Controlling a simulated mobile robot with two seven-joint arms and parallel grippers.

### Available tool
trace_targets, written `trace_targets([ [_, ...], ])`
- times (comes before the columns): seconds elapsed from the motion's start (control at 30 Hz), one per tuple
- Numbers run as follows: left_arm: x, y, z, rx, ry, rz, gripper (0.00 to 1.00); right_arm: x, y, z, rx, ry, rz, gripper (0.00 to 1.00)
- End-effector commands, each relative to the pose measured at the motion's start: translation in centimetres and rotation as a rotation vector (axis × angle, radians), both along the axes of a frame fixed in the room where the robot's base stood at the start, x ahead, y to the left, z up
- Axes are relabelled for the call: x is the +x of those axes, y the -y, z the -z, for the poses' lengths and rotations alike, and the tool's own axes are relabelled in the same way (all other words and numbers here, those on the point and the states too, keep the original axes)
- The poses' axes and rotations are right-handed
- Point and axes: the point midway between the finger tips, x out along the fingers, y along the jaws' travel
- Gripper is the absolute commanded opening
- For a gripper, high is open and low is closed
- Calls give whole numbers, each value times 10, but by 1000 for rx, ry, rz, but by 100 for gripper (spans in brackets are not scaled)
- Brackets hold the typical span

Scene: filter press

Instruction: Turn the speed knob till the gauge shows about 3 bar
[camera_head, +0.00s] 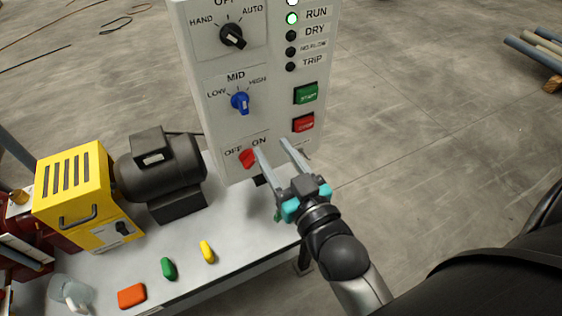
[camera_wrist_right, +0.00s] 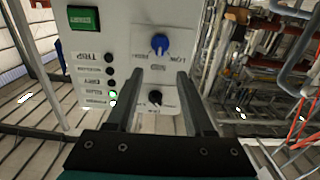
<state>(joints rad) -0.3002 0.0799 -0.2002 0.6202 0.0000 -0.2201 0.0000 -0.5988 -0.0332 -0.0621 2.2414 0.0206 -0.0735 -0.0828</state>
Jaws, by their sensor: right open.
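On the white control panel (camera_head: 217,125), a blue knob (camera_head: 240,101) is marked LOW, MID and HIGH. It also shows in the right wrist view (camera_wrist_right: 160,44). I cannot tell which mark it points at. No pressure gauge is readable in either view. My right gripper (camera_head: 273,148) is open and empty, with its fingers toward the lower part of the panel, right of and below the blue knob in the head view. In the right wrist view the open fingers (camera_wrist_right: 157,85) frame a black knob (camera_wrist_right: 155,97). My left gripper is not in view.
The panel also has a HAND/OFF/AUTO knob (camera_head: 232,36), a red OFF/ON knob (camera_head: 248,158), green (camera_head: 306,94) and red (camera_head: 303,123) buttons, and a lit RUN lamp (camera_head: 292,18). A yellow box (camera_head: 75,190) and dark motor (camera_head: 158,165) stand on the bench (camera_head: 185,275).

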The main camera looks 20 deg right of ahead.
Motion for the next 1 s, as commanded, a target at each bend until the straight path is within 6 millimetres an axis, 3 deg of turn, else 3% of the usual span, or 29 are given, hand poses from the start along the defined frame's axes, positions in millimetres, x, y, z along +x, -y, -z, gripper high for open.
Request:
trace_targets([
  [0.27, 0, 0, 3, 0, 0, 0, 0, -20, 1, 0, 0, 0, 0, 52],
  [0.83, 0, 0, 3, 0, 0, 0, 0, -20, 0, 1, 0, -1, 0, 52],
  [0.93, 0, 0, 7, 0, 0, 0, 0, -20, -1, 17, 0, -25, -5, 52],
  [1.0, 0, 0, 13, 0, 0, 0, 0, -18, -4, 44, -1, -68, -14, 52],
])
